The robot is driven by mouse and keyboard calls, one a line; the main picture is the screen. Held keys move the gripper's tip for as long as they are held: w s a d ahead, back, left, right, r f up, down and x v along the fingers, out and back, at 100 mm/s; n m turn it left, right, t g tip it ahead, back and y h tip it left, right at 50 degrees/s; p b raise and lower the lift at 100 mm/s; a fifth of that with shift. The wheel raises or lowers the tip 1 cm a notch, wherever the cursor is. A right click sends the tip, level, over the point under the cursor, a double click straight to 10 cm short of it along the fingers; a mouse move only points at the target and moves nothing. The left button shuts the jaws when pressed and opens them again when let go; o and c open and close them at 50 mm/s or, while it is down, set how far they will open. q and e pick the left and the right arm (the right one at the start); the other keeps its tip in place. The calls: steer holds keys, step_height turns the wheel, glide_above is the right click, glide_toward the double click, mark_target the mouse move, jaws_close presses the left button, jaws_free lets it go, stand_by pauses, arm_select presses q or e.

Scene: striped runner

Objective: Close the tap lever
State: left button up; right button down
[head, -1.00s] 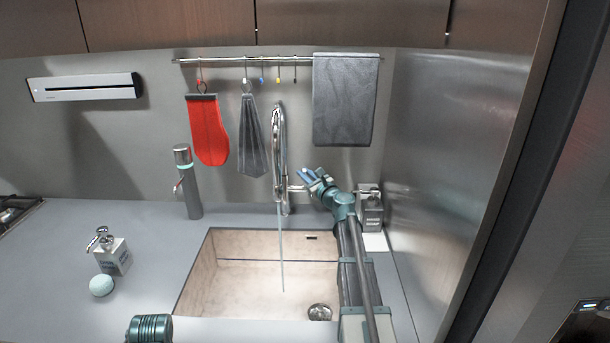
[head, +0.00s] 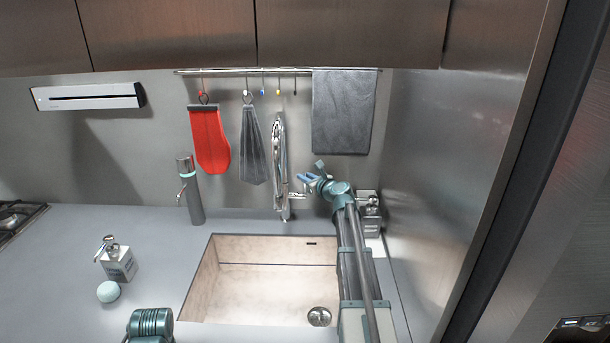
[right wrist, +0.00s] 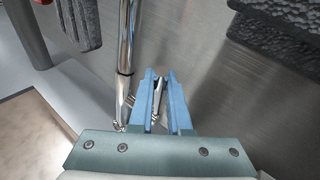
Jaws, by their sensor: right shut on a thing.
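The chrome tap (head: 280,160) stands upright behind the sink, and no water stream shows below its spout. Its lever (head: 298,195) sticks out to the right from the tap's lower body. My right gripper (head: 311,182) is beside the tap at lever height. In the right wrist view its blue fingers (right wrist: 159,100) are shut on a thin metal piece between them, which looks like the lever. The tap's post (right wrist: 125,60) rises just left of the fingers. The lever's grip point is partly hidden by the fingers. My left gripper is not in view.
The beige sink (head: 205,280) lies in front of the tap. A red mitt (head: 209,140) and grey cloths hang behind.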

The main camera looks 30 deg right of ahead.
steer(key=c, duration=0.9)
jaws_free()
steer(key=shift+o, duration=0.2)
steer(key=p+v, duration=0.2)
steer(key=v, duration=1.1)
steer(key=shift+s+p, duration=0.3)
steer(key=shift+s, duration=0.1)
